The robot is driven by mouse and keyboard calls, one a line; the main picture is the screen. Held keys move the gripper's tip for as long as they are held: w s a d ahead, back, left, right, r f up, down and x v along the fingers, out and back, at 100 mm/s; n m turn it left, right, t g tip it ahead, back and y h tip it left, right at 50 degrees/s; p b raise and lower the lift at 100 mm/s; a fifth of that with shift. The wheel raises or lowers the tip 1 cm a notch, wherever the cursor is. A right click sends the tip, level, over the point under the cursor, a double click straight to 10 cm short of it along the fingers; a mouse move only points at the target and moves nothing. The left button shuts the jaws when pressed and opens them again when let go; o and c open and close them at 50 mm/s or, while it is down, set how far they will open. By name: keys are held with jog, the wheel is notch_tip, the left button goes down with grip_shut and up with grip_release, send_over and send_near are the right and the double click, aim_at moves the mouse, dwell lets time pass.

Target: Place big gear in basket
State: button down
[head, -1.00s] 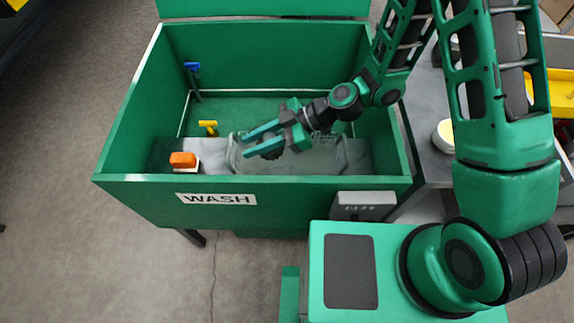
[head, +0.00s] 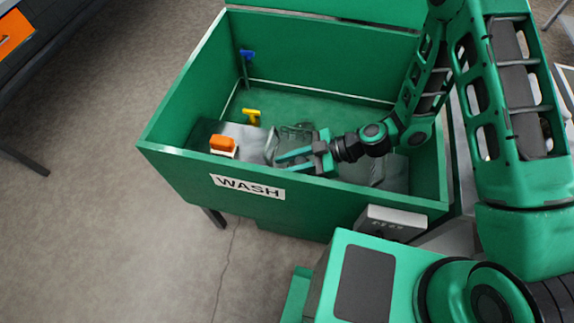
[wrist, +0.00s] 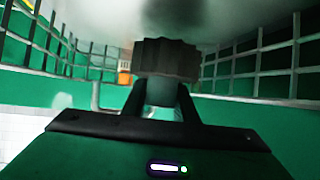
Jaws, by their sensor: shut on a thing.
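My gripper (head: 287,163) reaches left inside the green wash tub (head: 190,165), close to its front wall. In the wrist view it is shut on the dark, toothed big gear (wrist: 165,58), which sits at the fingertips. In the head view I cannot make the gear out clearly around the fingers. The wire basket shows as grid walls on both sides of the gear in the wrist view (wrist: 296,55). In the head view the basket is faint and partly hidden by my gripper. I cannot tell whether the gear touches the basket.
An orange-topped block (head: 222,145) sits at the tub's front left. A yellow tap-like fitting (head: 251,117) and a blue one (head: 247,54) stand behind it. A grey box (head: 390,222) is on the tub's outer front. Open floor lies to the left.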

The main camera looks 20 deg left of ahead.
jog(key=shift+f, duration=0.8)
jog(key=c, duration=1.7)
grip_release()
jog(key=shift+f, duration=0.1)
jog(key=shift+v, duration=3.85)
